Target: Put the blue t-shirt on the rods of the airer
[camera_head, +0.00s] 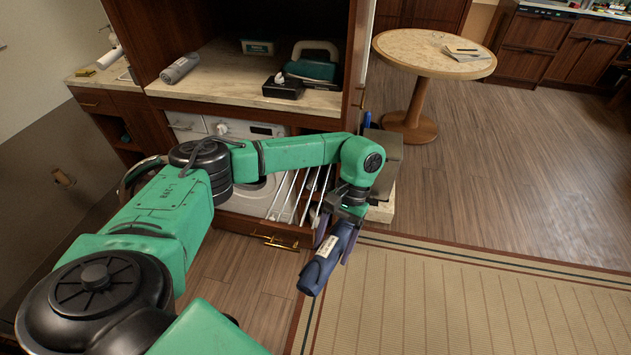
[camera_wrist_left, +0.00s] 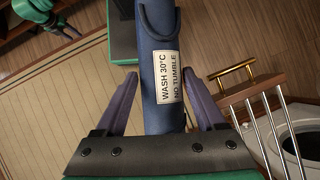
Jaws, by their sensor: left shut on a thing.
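The blue t-shirt (camera_head: 322,265) is a dark blue roll with a white care label. My left gripper (camera_head: 338,236) is shut on it and holds it tilted in front of the cabinet, over the floor near the rug's edge. In the left wrist view the t-shirt (camera_wrist_left: 160,115) lies between the two purple fingers of the gripper (camera_wrist_left: 165,85); its label reads "WASH 30°C NO TUMBLE". The airer's pale rods (camera_head: 292,194) stand out from the cabinet, left of the t-shirt and apart from it. Rods (camera_wrist_left: 271,135) also show at the right of the wrist view.
A white washing machine (camera_head: 245,130) sits behind the rods, partly hidden by my arm. A brass handle (camera_head: 275,241) is on the wooden front below them. A round table (camera_head: 420,50) stands behind right.

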